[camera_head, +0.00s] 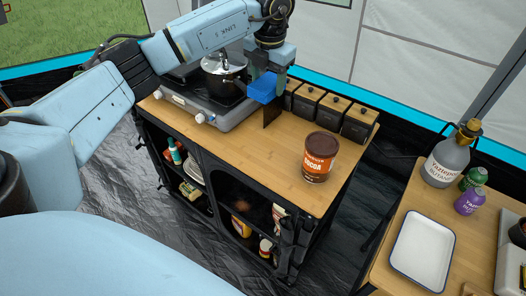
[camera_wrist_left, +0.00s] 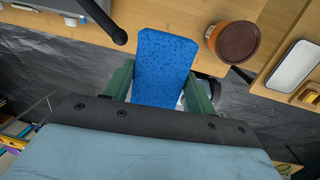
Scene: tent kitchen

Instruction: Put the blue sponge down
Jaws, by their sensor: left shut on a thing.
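The blue sponge (camera_head: 264,88) is held by my left gripper (camera_head: 268,76) above the wooden top of the kitchen unit (camera_head: 262,160), to the right of the stove. In the left wrist view the speckled blue sponge (camera_wrist_left: 164,66) sits between the two green fingers of my left gripper (camera_wrist_left: 160,88), which is shut on it. A dark patch lies on the counter just below the sponge in the head view. My right gripper is not in view.
A cocoa tin (camera_head: 320,157) stands on the counter's right part. A stove (camera_head: 208,104) with a pot (camera_head: 224,72) is at the back left. Several wooden-lidded boxes (camera_head: 332,106) line the back edge. Another table holds a white tray (camera_head: 422,250) and bottles. The counter's front middle is clear.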

